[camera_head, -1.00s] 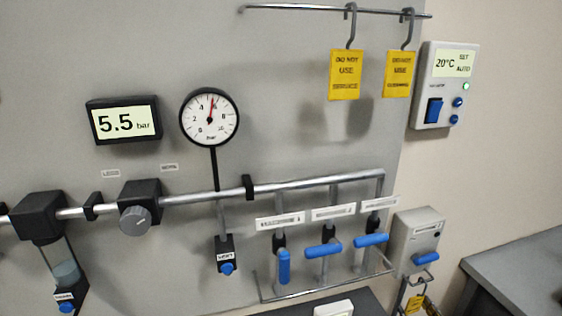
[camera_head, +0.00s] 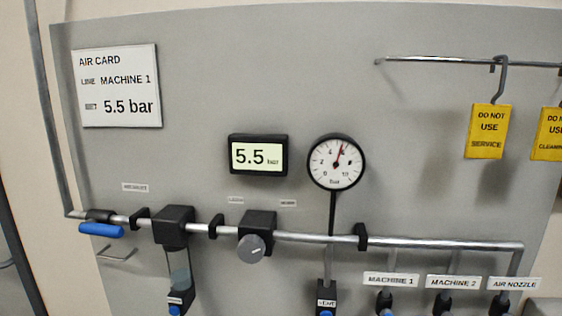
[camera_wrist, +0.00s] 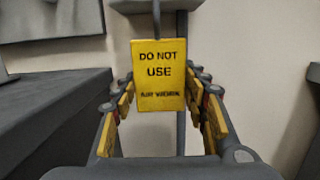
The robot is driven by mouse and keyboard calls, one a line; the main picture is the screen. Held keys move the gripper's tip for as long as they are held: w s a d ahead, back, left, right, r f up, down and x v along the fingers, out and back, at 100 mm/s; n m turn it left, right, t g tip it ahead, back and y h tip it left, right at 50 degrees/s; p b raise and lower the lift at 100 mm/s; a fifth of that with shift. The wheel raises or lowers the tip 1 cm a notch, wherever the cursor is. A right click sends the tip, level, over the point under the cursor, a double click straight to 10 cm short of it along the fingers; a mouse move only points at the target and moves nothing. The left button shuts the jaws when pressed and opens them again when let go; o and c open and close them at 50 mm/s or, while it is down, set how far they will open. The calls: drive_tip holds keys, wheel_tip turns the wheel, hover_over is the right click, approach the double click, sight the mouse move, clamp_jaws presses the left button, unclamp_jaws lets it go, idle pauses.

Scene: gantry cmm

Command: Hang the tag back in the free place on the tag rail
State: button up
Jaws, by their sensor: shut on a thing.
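In the wrist view my gripper (camera_wrist: 160,105) is shut on a yellow tag (camera_wrist: 159,75). The tag reads "DO NOT USE" with a smaller, hard-to-read line below, and faces the camera upright between the fingers. A grey stem rises from the tag's top. In the head view the tag rail (camera_head: 440,62) is a thin bar at the upper right of the panel. A yellow "SERVICE" tag (camera_head: 488,132) hangs from it on a hook. A "CLEANING" tag (camera_head: 549,135) is cut by the right edge. The rail's left stretch is bare. My gripper is outside the head view.
The grey panel (camera_head: 230,70) carries an air card (camera_head: 117,88), a 5.5 bar display (camera_head: 259,155), a round gauge (camera_head: 337,161) and a pipe (camera_head: 300,237) with valves. In the wrist view a dark bench (camera_wrist: 45,115) stands left; a pale wall is behind.

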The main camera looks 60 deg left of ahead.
drive_tip(key=shift+c, duration=0.7)
drive_tip(key=shift+r, duration=0.15)
drive_tip(key=shift+r+p, duration=0.95)
drive_tip(key=shift+r, duration=0.35)
drive_tip(key=r+p+v, duration=0.1)
drive_tip(key=v, duration=0.9)
drive_tip(key=shift+r+p, duration=0.3)
drive_tip(key=shift+p, duration=0.1)
